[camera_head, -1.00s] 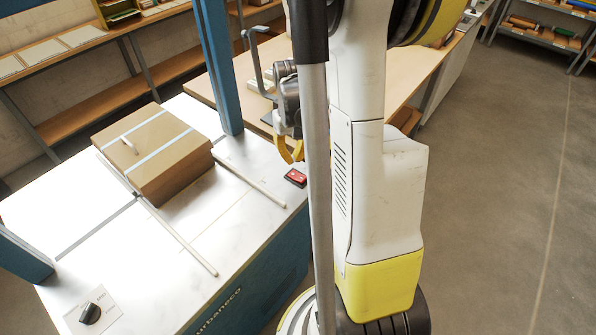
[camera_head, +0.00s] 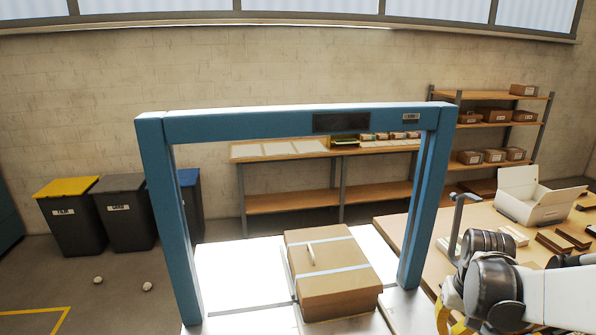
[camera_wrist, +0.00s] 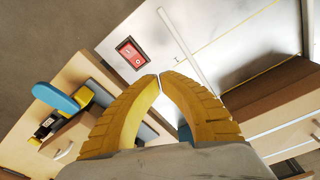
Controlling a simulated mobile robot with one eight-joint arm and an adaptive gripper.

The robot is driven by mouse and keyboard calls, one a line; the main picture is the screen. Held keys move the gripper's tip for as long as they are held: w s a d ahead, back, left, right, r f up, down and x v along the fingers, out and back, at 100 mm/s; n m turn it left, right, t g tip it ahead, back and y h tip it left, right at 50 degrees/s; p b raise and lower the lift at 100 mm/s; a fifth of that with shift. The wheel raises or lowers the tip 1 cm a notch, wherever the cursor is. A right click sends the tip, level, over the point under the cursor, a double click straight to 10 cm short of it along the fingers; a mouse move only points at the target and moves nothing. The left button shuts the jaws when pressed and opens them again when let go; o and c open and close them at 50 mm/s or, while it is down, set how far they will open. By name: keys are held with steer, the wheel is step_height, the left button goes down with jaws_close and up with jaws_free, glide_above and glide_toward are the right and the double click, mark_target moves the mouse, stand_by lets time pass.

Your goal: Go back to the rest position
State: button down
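My gripper (camera_wrist: 160,78) shows in the wrist view with its two ribbed yellow fingers curved inward. Their tips meet and hold nothing that I can see. In the head view my arm enters at the lower right, and the yellow fingers (camera_head: 443,314) are partly cut off by the bottom edge. They are to the right of the blue frame's right post. A brown box (camera_head: 335,285) with pale blue straps sits on the white machine top (camera_head: 228,275) under the blue frame (camera_head: 290,122). In the wrist view a red switch (camera_wrist: 132,53) lies beyond the fingertips.
A wooden worktable (camera_head: 393,228) with an open white carton (camera_head: 530,200) is on the right, close to my arm. A shelf rack (camera_head: 500,142) and long bench (camera_head: 290,200) line the wall. Several bins (camera_head: 122,210) stand left. Small pale objects (camera_head: 147,286) lie on the floor.

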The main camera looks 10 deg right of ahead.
steer(key=s+a+r+n+t+b, duration=0.1)
steer(key=s+a+r+n+t, duration=0.1)
steer(key=a, duration=0.8)
steer(key=s+a+r+n+t+b, duration=0.1)
steer(key=s+a+r+n+t, duration=0.1)
steer(key=a+r, duration=0.4)
steer(key=s+a+t, duration=0.1)
steer(key=s+a, duration=0.1)
steer(key=a, duration=0.2)
steer(key=shift+s+a+t+y, duration=0.2)
steer(key=shift+s+t+y, duration=0.1)
steer(key=shift+s+t, duration=0.1)
